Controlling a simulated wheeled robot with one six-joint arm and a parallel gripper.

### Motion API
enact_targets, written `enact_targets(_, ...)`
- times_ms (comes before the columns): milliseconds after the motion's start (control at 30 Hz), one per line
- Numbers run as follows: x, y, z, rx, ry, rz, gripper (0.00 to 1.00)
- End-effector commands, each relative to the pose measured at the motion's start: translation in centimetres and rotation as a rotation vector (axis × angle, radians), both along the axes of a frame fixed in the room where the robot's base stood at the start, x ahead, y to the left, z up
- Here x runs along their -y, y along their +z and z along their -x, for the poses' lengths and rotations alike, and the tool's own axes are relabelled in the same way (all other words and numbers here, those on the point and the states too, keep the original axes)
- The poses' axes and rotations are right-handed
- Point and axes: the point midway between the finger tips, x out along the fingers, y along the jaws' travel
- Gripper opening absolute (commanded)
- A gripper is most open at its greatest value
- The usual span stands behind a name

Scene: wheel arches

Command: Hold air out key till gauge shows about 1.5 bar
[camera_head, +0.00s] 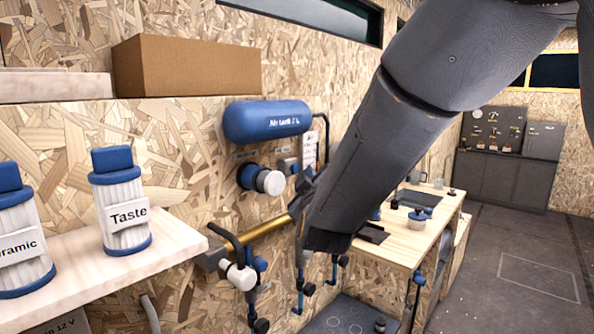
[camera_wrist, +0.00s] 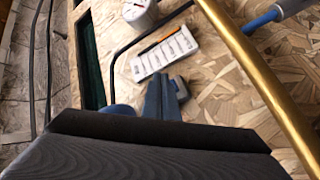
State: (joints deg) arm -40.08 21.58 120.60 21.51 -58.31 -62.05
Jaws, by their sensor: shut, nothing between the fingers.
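The blue air tank (camera_head: 268,121) is fixed to the chipboard wall in the head view. A white panel with a column of small keys (camera_head: 309,150) sits just below its right end. In the wrist view the key panel (camera_wrist: 166,53) lies just past my fingertips, its key labels too small to read. A round white gauge (camera_wrist: 138,12) is cut by the top edge there; a red mark shows, but I cannot read its value. My gripper (camera_wrist: 164,80) is shut and empty close to the panel's edge; I cannot tell whether it touches. In the head view my arm hides part of this area.
A brass pipe (camera_head: 262,238) runs along the wall below the tank, and it crosses the right of the wrist view (camera_wrist: 258,70). A shelf (camera_head: 160,250) at left carries filter cartridges, one labelled Taste (camera_head: 122,205). A wooden worktop (camera_head: 400,245) stands beyond my arm. Floor is open at right.

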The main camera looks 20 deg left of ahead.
Motion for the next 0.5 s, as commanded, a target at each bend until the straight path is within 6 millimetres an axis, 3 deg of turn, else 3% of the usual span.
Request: enact_targets(500, 3.8, 0.1, 1.5, 0.001, -0.001, -0.002, 0.0)
